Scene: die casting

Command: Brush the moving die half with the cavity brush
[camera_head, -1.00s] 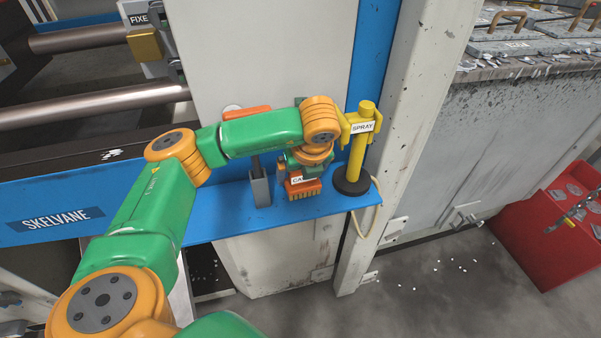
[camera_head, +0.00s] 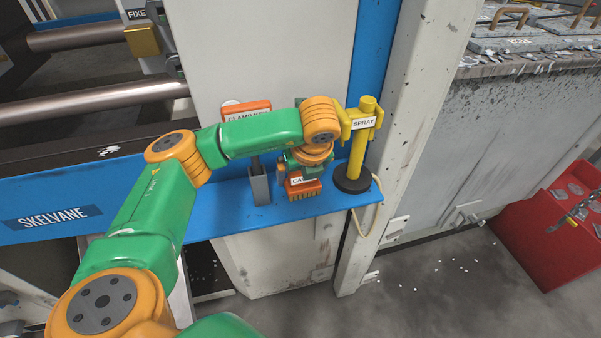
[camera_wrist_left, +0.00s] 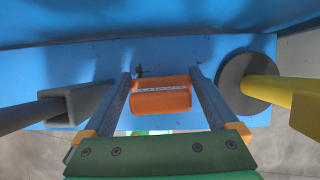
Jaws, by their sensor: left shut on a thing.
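The cavity brush (camera_head: 305,190) is an orange-red block with pale bristles below and a partly hidden label. It is on the blue shelf (camera_head: 222,221), beneath my left wrist. My left gripper (camera_head: 303,177) is shut on it from above. In the left wrist view the orange brush body (camera_wrist_left: 160,101) lies between the two fingers of the left gripper (camera_wrist_left: 160,76). Whether the bristles still touch the shelf is hard to tell. I cannot make out the moving die half; only a part labelled "FIXE" (camera_head: 137,15) shows at the upper left. My right gripper is out of view.
The yellow spray tool (camera_head: 358,150) stands on a dark round base right of the brush. The orange clamp key (camera_head: 247,107) stands in a grey holder (camera_head: 259,188) on the left. A white post (camera_head: 400,140) and a red bin (camera_head: 548,225) are farther right.

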